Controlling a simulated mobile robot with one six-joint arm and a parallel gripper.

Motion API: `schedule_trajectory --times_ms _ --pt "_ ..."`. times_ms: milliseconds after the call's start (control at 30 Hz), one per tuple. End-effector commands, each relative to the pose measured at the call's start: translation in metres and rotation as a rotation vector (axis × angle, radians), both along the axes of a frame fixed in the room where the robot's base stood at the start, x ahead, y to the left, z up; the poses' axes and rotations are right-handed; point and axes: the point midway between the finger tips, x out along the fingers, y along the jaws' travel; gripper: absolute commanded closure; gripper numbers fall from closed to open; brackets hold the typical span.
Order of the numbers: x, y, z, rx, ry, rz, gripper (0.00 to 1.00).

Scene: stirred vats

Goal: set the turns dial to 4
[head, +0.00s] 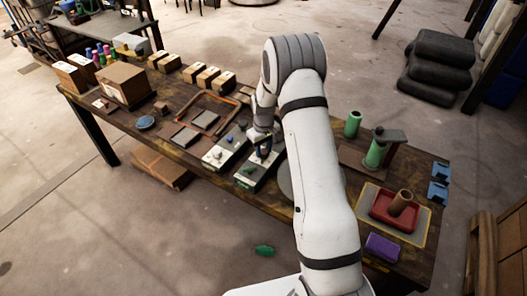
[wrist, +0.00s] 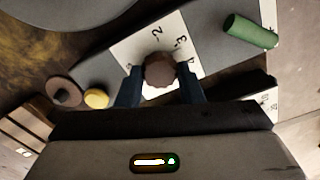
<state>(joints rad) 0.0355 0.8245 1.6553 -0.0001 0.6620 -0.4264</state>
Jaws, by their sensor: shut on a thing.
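A brown many-sided dial knob (wrist: 160,70) sits on a white scale plate (wrist: 128,50) with dark number marks, a 2 and a 3 among them. My gripper (wrist: 160,88) is shut on the knob, with one dark blue finger on each side. The fingers hide part of the scale, and I cannot read where the knob points. In the head view my gripper (head: 263,148) is over the nearer grey control box (head: 246,184). The knob is too small and covered to make out there.
In the wrist view a green cylinder (wrist: 250,30), a yellow button (wrist: 96,98) and a round brown knob (wrist: 64,92) are near the dial. A second control box (head: 222,151) stands to the left. A red tray (head: 381,211) and green cylinders are to the right.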

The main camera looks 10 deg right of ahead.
Motion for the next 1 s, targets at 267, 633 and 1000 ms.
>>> schedule_trajectory --times_ms 267,633,1000 --pt "0.0005 -0.0002 -0.0031 0.001 -0.002 -0.236 0.89" --pt "0.0005 -0.0004 -0.0015 0.000 -0.001 -0.488 0.89" --pt "0.0004 -0.0004 -0.0001 0.000 -0.001 -0.587 0.89"
